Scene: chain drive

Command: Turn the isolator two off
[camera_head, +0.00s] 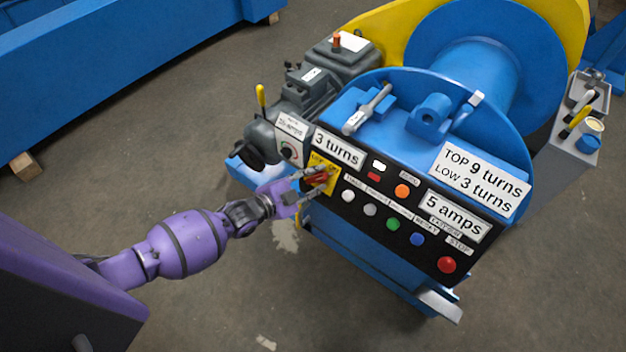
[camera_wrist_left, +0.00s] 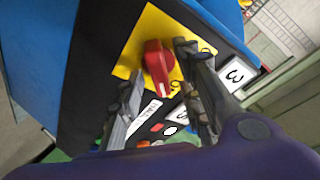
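A red rotary isolator handle (camera_head: 318,177) sits on a yellow plate (camera_head: 331,185) at the left end of the black control panel. The handle (camera_wrist_left: 157,62) and yellow plate (camera_wrist_left: 150,28) also show in the left wrist view. The isolator's number is not readable. My left gripper (camera_head: 321,179) is at the handle, with its fingers spread on either side. In the left wrist view, gaps show between the handle and both fingers (camera_wrist_left: 160,66), so the gripper looks open. My right gripper is not in view.
Coloured buttons, including a red one (camera_head: 446,265), lie right of my gripper. A yellow-tipped lever (camera_head: 261,97) rises behind.

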